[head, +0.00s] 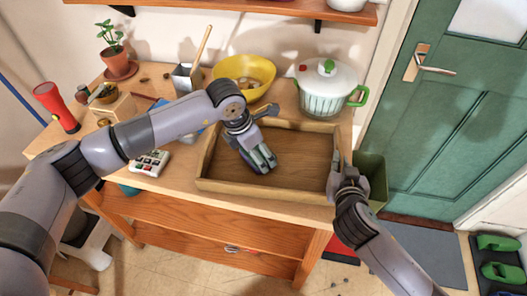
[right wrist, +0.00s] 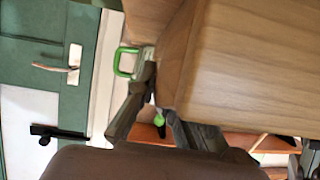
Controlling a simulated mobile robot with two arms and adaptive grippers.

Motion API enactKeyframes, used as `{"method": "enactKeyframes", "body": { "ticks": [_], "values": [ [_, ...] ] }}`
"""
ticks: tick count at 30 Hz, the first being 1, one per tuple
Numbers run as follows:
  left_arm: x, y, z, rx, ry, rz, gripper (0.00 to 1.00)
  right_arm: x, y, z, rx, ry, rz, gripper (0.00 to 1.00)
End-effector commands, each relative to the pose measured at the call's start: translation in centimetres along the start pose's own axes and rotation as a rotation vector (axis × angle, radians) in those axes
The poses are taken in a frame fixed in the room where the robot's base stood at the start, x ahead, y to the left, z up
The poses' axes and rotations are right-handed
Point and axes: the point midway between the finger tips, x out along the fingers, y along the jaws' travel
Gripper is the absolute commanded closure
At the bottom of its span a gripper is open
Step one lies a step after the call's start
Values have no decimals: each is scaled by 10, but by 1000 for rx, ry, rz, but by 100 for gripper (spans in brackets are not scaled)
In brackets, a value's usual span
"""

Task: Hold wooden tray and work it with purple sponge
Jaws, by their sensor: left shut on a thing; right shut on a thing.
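The wooden tray (head: 225,180) lies on the table, a shallow open box. In the right wrist view its wood (right wrist: 255,65) fills the upper right. My right gripper (head: 340,172) is shut on the tray's right wall; its fingers (right wrist: 158,100) also show at the tray's corner in the right wrist view. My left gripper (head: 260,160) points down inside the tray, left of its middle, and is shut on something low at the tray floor. That matches the purple sponge, but the fingers hide most of it and its colour is not clear.
A white pot with green handles (head: 328,88) and a yellow bowl (head: 244,72) stand behind the tray. A calculator (head: 149,163) lies left of it. A red flashlight (head: 56,106), a potted plant (head: 116,60) and a grey holder (head: 186,78) are further left. A green bin (head: 372,178) stands at the right.

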Motion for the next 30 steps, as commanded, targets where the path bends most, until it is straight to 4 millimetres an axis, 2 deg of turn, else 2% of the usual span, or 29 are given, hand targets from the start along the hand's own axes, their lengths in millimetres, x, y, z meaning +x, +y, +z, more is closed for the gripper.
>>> {"method": "enactKeyframes", "body": {
  "ticks": [17,23,30],
  "values": [
    [-7,26,-27,-4,8,1,44,0,1,-1,-2,2,4,100],
    [-6,22,-23,-1,7,0,44,0,1,-1,-2,3,3,100],
    [-2,6,-8,2,5,-1,44,0,1,-1,-2,3,1,100]
  ]
}}
